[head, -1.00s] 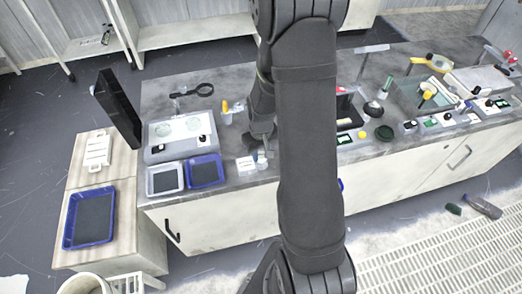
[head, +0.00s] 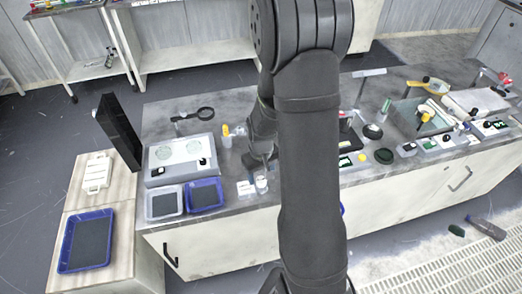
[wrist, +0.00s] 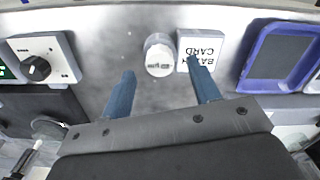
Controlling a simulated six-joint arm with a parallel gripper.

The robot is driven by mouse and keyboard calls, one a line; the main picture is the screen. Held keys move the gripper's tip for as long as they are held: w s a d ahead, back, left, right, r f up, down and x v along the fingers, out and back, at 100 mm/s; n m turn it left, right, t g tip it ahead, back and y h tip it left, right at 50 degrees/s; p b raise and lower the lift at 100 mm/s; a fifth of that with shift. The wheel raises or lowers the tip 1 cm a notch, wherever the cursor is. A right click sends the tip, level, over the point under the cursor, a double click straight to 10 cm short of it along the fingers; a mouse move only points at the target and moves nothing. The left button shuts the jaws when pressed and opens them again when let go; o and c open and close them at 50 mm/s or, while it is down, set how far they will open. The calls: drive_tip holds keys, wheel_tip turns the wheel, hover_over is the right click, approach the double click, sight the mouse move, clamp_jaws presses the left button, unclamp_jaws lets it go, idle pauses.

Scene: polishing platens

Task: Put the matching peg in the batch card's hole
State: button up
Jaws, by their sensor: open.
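The white batch card (wrist: 201,46), with black print upside down, lies on the bench top in the wrist view. Its hole cannot be made out. A round white piece with a small dark marking (wrist: 159,56) stands beside the card; whether it is a peg I cannot tell. My gripper (wrist: 160,68) is open and empty, its two blue fingers reaching toward the white piece and the card, apart from each other. In the head view the card (head: 244,187) and the white piece (head: 261,185) sit near the bench's front edge, just below my wrist.
A blue-rimmed tray (head: 205,182) and a grey-rimmed tray (head: 163,217) lie left of the card. A two-dial console (head: 182,172) stands behind them. A black knob box (wrist: 36,60) is on the wrist view's left. My arm hides the bench's middle.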

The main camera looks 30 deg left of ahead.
sight(261, 179)
wheel_tip(261, 179, up, 15)
drive_tip(key=shift+r, duration=0.15)
idle(0.7)
wheel_tip(261, 179, down, 18)
drive_tip(key=shift+r, duration=0.25)
idle(0.5)
wheel_tip(261, 179, up, 18)
wheel_tip(261, 179, down, 18)
drive_tip(key=shift+r, duration=0.15)
drive_tip(key=shift+w+r, duration=0.1)
drive_tip(key=shift+r, duration=2.75)
drive_tip(key=shift+o, duration=0.4)
